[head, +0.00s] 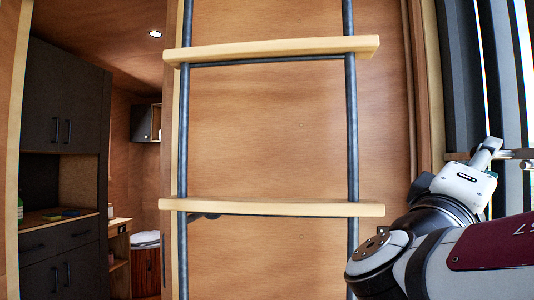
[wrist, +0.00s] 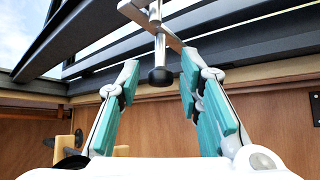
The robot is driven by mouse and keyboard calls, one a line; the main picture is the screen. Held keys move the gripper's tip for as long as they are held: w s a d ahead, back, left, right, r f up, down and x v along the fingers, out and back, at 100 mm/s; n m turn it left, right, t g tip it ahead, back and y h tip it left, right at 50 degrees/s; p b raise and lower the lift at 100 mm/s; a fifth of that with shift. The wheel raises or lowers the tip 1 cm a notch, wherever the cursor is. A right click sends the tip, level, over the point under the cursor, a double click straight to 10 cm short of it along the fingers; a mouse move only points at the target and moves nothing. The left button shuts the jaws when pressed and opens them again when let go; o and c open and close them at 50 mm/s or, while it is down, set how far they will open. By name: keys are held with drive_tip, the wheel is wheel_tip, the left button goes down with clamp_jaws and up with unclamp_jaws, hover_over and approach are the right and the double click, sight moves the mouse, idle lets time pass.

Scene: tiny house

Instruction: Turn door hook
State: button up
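The door hook, as I take it, is a metal piece (wrist: 159,45) at the top middle of the wrist view. It has a flat bar above and a short post hanging down with a black tip. My gripper (wrist: 158,78) is open, with teal pads on both fingers. In the head view, a silver bar (head: 515,154) at the right edge may be part of the same hook.
Dark frame bars (wrist: 255,45) cross the top of the wrist view above a wooden wall (wrist: 280,115). In the head view, a ladder with wooden rungs (head: 270,207) stands left of my arm. Dark cabinets (head: 60,110) are at the far left.

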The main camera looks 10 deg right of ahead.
drive_tip(key=shift+x, duration=1.75)
clamp_jaws()
